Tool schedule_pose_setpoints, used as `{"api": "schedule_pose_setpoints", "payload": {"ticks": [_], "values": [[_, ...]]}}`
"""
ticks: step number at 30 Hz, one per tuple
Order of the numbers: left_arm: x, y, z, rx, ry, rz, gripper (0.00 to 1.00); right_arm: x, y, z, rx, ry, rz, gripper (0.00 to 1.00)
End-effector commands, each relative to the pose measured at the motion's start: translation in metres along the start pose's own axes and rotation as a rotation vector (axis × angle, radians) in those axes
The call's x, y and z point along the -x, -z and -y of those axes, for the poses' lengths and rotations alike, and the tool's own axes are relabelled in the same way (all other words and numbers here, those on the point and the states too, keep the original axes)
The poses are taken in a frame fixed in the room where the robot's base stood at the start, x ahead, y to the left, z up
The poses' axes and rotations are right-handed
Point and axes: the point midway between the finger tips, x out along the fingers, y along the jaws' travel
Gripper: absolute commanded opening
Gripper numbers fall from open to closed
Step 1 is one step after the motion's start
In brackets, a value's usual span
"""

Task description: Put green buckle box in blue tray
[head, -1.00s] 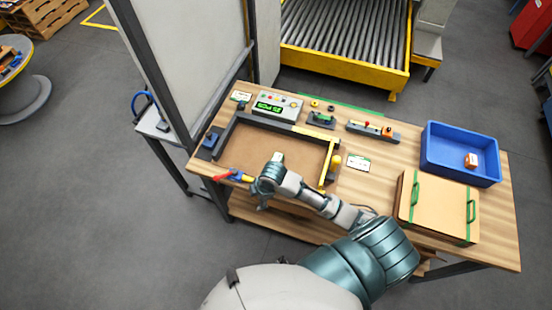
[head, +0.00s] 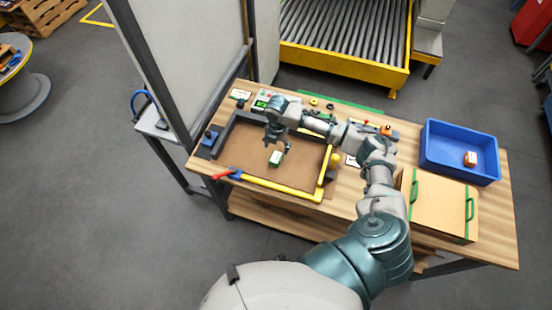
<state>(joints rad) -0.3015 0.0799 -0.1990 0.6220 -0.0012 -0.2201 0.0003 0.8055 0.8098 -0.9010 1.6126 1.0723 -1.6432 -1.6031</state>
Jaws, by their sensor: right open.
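The green buckle box (head: 276,159), small with green and pale faces, lies on the brown surface inside the framed area of the workbench. My right gripper (head: 277,146) is open above it, with its fingers pointing down; I cannot tell whether they touch or straddle the box. The blue tray (head: 455,176) stands at the right back of the bench, with a small orange and white box (head: 470,158) inside it. My left gripper is out of view.
A dark and yellow frame (head: 290,188) borders the brown surface. A tan box with green handles (head: 437,204) stands in front of the tray. An orange-topped fixture (head: 386,130) sits at the back, and a tall pale panel (head: 185,70) rises at the left.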

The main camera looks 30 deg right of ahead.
Motion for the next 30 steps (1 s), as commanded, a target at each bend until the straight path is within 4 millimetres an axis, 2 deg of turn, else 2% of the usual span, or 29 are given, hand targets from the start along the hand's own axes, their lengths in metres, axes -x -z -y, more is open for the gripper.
{"api": "schedule_pose_setpoints", "payload": {"ticks": [3, 11, 19, 22, 28, 29, 30], "values": [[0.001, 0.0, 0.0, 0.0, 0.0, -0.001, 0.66, -0.024, 0.001, 0.0, 0.0, 0.001, -0.002, 0.71], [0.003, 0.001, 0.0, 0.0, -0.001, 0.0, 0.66, -0.046, 0.002, -0.002, -0.001, 0.001, 0.0, 0.71], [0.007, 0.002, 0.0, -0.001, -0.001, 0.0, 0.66, -0.086, -0.002, -0.004, 0.0, 0.001, -0.001, 0.71], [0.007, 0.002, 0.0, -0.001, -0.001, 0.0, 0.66, -0.093, -0.003, -0.003, 0.0, -0.001, 0.001, 0.71], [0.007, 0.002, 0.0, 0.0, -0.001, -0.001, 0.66, -0.094, -0.003, -0.003, 0.0, -0.001, 0.001, 0.71], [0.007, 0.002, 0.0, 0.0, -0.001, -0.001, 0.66, -0.094, -0.003, -0.003, 0.0, -0.001, 0.001, 0.68], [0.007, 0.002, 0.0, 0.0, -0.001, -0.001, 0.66, -0.094, -0.003, -0.003, 0.0, -0.001, 0.001, 0.58]]}}
